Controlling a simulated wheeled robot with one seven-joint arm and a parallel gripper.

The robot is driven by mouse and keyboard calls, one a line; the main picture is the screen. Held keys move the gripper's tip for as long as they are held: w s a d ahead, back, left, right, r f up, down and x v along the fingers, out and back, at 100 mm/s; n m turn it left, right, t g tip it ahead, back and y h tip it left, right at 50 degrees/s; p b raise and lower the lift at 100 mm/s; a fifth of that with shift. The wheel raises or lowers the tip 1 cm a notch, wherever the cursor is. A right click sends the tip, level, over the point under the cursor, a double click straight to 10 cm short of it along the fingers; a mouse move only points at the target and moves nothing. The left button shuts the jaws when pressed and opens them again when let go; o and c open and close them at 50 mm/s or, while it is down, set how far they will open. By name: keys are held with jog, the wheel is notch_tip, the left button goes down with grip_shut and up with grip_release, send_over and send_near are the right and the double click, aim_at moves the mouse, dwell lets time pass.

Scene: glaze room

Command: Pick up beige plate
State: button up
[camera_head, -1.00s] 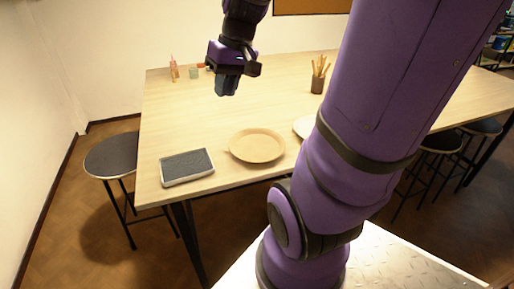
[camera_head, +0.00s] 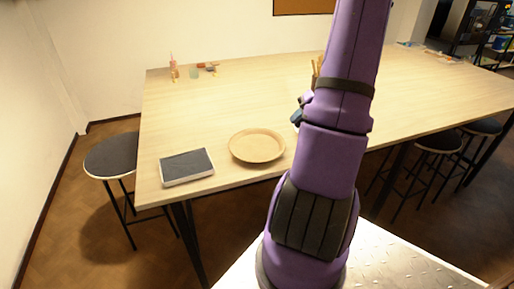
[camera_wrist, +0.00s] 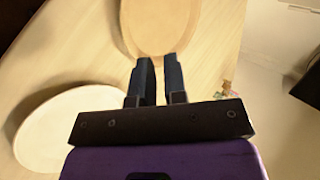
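The beige plate (camera_head: 257,146) is round and shallow and lies flat near the front edge of the wooden table. In the wrist view the beige plate (camera_wrist: 160,28) is at the top, partly cut off, just beyond my fingertips. My gripper (camera_wrist: 160,62) is open by a narrow gap, with nothing between its fingers, and appears apart from the plate. In the head view my gripper (camera_head: 297,116) is mostly hidden behind my arm, to the right of the beige plate.
A white plate (camera_wrist: 62,132) lies to the left in the wrist view. A grey-topped tray (camera_head: 187,167) sits left of the beige plate. A tool cup (camera_head: 315,75) is mostly hidden by my arm. A stool (camera_head: 110,154) stands left of the table (camera_head: 225,100), whose middle is clear.

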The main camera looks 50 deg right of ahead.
aim_at(285, 152)
jog(key=s+d+f+m+t, duration=0.1)
jog(key=s+d+f, duration=0.2)
jog(key=f, duration=0.1)
jog(key=x, duration=0.5)
jog(key=shift+d+f, duration=0.1)
jog(key=shift+f, duration=0.15)
jog(key=shift+x, duration=2.6)
jog(key=shift+s, duration=0.2)
jog(key=shift+c, duration=0.4)
grip_shut()
